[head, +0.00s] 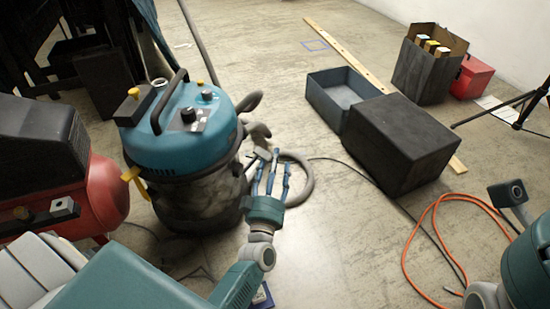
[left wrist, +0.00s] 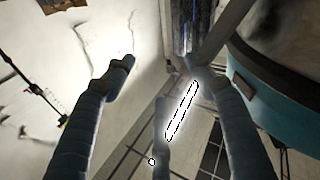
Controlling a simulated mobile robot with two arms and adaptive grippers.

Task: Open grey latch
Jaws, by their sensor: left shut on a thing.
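The vacuum cleaner (head: 190,125) has a blue lid over a dark drum. A yellow latch (head: 134,180) is on its left side. The grey latch (head: 259,158) is at its right side, partly covered by my fingers. My left gripper (head: 270,165) points up at the lid's right edge, its fingers around the latch. In the left wrist view, my left gripper (left wrist: 165,80) has its fingers spread, the right one against a grey bar (left wrist: 228,35) that looks like the latch. The exact contact is hard to see. My right gripper is not in view.
A red compressor (head: 95,190) stands close on the left. A grey hose (head: 298,170) curls behind my left gripper. A black box (head: 400,140) and an open grey bin (head: 340,92) stand to the right. An orange cable (head: 415,240) lies on the floor.

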